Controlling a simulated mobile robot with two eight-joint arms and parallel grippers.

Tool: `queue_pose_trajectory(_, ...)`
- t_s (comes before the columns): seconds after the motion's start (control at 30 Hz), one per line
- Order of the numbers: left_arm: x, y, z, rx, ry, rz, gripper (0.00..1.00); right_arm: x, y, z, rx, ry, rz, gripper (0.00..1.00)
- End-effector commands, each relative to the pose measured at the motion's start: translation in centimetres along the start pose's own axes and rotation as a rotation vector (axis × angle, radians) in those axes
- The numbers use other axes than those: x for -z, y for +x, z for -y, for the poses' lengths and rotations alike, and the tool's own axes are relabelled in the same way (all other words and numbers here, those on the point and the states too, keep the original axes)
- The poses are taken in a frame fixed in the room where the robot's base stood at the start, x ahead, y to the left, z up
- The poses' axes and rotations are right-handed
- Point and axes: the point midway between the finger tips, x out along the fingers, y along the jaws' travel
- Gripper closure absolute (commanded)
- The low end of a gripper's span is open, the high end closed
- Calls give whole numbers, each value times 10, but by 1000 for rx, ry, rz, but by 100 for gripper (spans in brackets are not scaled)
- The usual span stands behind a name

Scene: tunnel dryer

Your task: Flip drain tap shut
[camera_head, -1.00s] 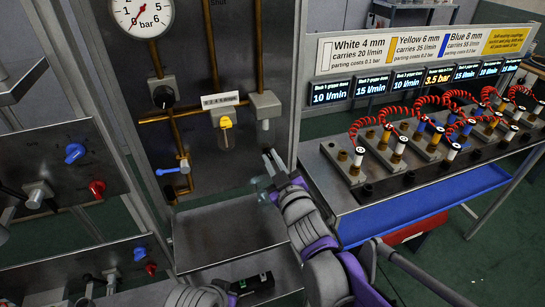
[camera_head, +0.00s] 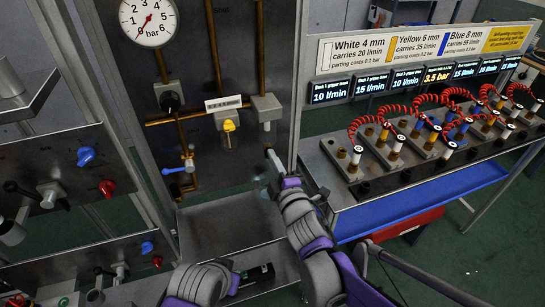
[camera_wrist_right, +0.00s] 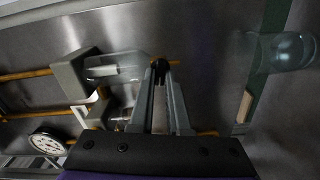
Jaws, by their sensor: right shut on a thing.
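The drain tap (camera_wrist_right: 161,66) is a small dark piece at the lower end of a clear bowl (camera_wrist_right: 115,68). The bowl hangs from a grey block (camera_wrist_right: 72,75), which also shows in the head view (camera_head: 266,107). My right gripper (camera_wrist_right: 160,75) is shut on the tap, and its fingertips hide much of it. In the head view the right gripper (camera_head: 271,156) is just below the bowl. I cannot tell the tap's turn position. Part of my left arm shows at the bottom of the head view, but its fingers do not show.
A clear jar (camera_wrist_right: 285,50) is below the tap. A neighbouring block (camera_head: 228,112) has a yellow part. A blue lever (camera_head: 180,170) is on the brass pipe to the left. A metal tray (camera_head: 225,225) is below. A bench with red coiled hoses (camera_head: 365,123) is on the right.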

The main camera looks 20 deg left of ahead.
Motion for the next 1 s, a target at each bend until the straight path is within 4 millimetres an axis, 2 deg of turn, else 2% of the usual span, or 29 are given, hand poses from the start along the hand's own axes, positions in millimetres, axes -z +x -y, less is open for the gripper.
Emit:
queue_pose_trajectory(0.4, 11, -9, 0, 0, 0, -11, 100, 0, 0, 0, -1, -197, 0, 100)
queue_pose_trajectory(0.97, 12, -10, 0, 0, 0, -12, 100, 0, 0, 1, 0, -227, 0, 100)
queue_pose_trajectory(1.0, 12, -10, 0, 0, 0, -12, 100, 0, 0, 1, 0, -227, 0, 82)
